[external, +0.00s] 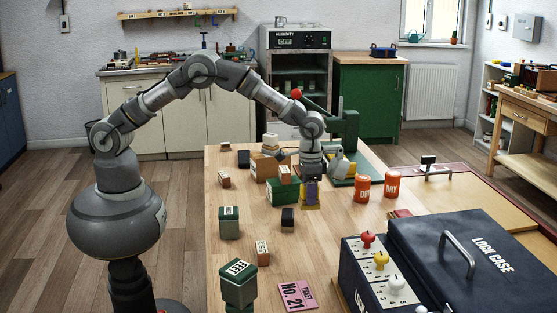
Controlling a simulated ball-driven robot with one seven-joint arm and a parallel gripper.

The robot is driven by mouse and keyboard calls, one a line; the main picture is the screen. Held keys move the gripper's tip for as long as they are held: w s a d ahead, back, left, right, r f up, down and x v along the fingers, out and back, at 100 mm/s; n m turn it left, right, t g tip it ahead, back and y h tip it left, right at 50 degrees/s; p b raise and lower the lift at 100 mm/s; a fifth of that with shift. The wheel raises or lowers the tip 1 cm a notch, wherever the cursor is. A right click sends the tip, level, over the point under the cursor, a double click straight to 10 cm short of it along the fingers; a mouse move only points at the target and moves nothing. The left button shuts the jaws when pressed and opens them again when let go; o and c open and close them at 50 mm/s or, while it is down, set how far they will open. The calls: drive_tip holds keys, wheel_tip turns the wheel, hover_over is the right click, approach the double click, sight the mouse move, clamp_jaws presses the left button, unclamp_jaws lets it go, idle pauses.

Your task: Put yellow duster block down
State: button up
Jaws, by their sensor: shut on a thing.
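The fingers hide the top of the block. I cannot tell whether its bottom touches the table.
A green box (284,191) and a cardboard box (265,168) stand just left of the block. A dark block (288,219) is in front. Two orange cans (362,188) stand to the right. A green machine (346,130) stands behind. Bare tabletop (330,235) lies in front right.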

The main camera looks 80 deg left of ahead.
wheel_tip(320, 180, down, 8)
drive_tip(key=shift+r+b, duration=0.15)
drive_tip(key=shift+b, duration=1.1)
drive_tip(key=shift+r, duration=0.15)
drive_tip(key=o, duration=1.1)
